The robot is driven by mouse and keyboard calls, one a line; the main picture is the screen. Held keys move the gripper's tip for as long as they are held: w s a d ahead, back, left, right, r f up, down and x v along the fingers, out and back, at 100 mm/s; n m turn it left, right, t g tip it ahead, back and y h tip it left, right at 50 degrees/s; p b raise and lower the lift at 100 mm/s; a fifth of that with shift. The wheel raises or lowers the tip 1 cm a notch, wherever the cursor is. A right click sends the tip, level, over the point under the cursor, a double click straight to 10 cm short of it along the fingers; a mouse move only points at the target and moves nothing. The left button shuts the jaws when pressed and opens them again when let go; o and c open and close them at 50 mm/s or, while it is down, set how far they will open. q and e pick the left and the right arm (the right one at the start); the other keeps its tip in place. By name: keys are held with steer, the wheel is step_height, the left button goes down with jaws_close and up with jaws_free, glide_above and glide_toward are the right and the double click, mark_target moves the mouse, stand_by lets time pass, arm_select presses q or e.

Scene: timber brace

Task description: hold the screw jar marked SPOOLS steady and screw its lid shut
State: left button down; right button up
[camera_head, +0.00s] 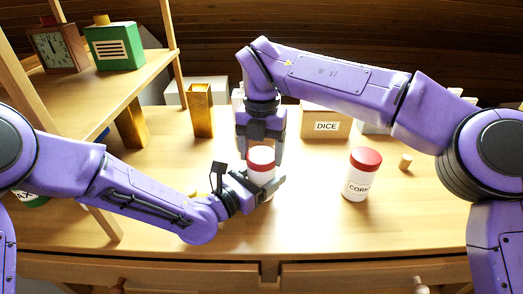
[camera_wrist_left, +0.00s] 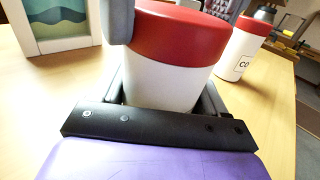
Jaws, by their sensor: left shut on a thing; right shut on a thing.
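A white jar (camera_head: 262,184) with a red lid (camera_head: 261,156) stands upright near the middle of the table; no marking on it is readable from here. My left gripper (camera_head: 264,181) is shut around the jar's white body from the side. In the left wrist view the jar body (camera_wrist_left: 165,86) sits between its fingers, with the red lid (camera_wrist_left: 180,38) on top. My right gripper (camera_head: 262,146) points down from above and is shut on the lid. One of its grey fingers lies against the lid's side in the left wrist view. Whether the lid is tight cannot be told.
Another white jar (camera_head: 356,187) with a red lid, its label starting CORK, stands to the right. A DICE box (camera_head: 326,124), a gold block (camera_head: 201,110) and a small wooden cylinder (camera_head: 405,162) are farther back. A wooden shelf (camera_head: 110,87) stands at left. The front right tabletop is clear.

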steer(key=o, duration=1.2)
step_height(320, 180, up, 12)
arm_select(q)
jaws_free()
steer(key=v, duration=1)
steer(key=shift+w+r, duration=0.1)
steer(key=shift+s+a, duration=0.2)
steer(key=shift+s, duration=0.1)
arm_select(e)
steer(key=shift+r, duration=0.25)
